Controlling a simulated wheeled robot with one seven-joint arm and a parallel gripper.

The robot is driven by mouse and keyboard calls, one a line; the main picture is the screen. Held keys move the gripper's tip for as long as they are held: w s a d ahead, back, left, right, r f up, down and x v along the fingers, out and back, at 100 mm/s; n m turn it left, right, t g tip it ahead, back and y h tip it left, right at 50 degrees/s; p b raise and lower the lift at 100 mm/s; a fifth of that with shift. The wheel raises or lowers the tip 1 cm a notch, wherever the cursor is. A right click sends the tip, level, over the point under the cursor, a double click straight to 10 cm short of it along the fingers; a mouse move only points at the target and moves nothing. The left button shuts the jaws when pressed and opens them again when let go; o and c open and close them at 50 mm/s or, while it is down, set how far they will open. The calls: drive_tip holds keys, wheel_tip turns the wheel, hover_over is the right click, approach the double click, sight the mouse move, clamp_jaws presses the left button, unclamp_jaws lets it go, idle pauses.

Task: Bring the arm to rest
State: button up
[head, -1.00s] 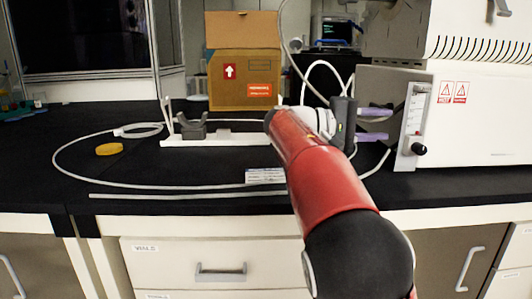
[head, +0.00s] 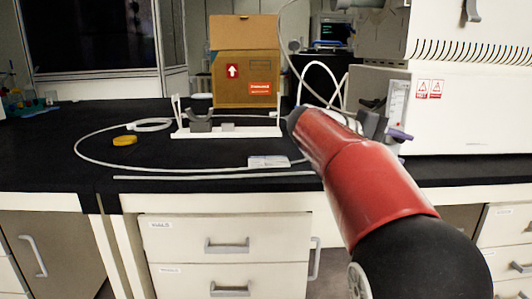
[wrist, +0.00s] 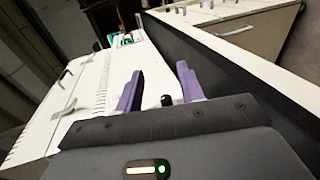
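My red and black arm (head: 365,185) reaches from the lower right over the black bench. My gripper (wrist: 160,88) shows two purple fingers spread apart in the wrist view, with no held object between them. A dark round knob shows between the fingers, apparently beyond them. In the head view one purple finger (head: 399,135) shows beside the white machine's front panel; the rest of the gripper is mostly hidden behind my arm. I cannot tell whether the finger touches the machine.
The white machine (head: 470,115) stands close to the gripper on the right. A white rack with a grey holder (head: 200,123), a cardboard box (head: 245,75), a yellow disc (head: 125,141) and a looped pale tube (head: 90,158) occupy the bench (head: 50,165). The bench's front left is clear.

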drive_tip(key=s+a+f+t+y+p, duration=0.1)
drive_tip(key=s+a+f+y, duration=0.3)
drive_tip(key=s+f, duration=0.3)
drive_tip(key=s+a+f+m+t+y, duration=0.1)
drive_tip(key=s+a+f+y, duration=0.3)
drive_tip(key=s, duration=0.6)
drive_tip(key=s+a+f+t+y+p, duration=0.1)
drive_tip(key=s+a+f+t+y, duration=0.1)
drive_tip(key=s+a+f+y, duration=0.2)
drive_tip(key=s+f+y, duration=0.3)
drive_tip(key=s+f, duration=0.2)
drive_tip(key=f, duration=0.1)
drive_tip(key=shift+s+f+p, duration=0.15)
drive_tip(key=shift+s+p, duration=0.05)
drive_tip(key=shift+p, duration=0.15)
